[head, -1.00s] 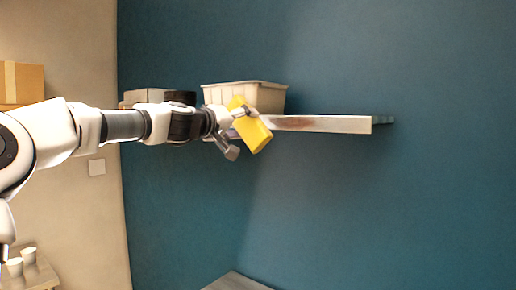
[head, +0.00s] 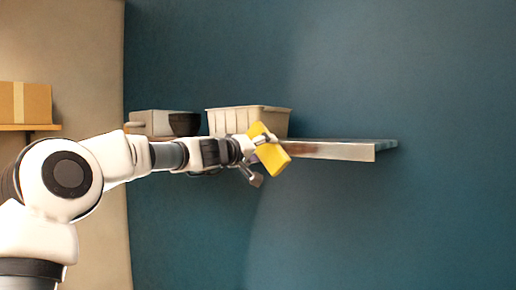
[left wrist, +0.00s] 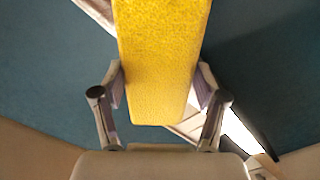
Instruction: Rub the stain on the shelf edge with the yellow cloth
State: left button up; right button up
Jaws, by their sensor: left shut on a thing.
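The yellow cloth (head: 272,158) is a thick folded pad, tilted, at the front edge of the wall shelf (head: 350,153). My left gripper (head: 260,153) is shut on it. In the left wrist view the cloth (left wrist: 160,60) lies between both fingers of the gripper (left wrist: 160,85). The reddish-brown stain (head: 311,150) is on the white shelf edge, just right of the cloth. The cloth hides the edge to its left, and I cannot tell whether it touches the edge. My right gripper is not in view.
A cream bin (head: 225,121) stands on the shelf behind the cloth. A grey box (head: 155,122) and a dark bowl (head: 184,124) are at its left. A cardboard box (head: 25,102) sits on another shelf at far left. The space right of the shelf is clear.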

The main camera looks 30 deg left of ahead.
pick_arm(q)
jog(key=shift+s+a, duration=0.1)
jog(key=shift+a, duration=0.05)
jog(key=shift+w, duration=0.9)
dwell(0.4)
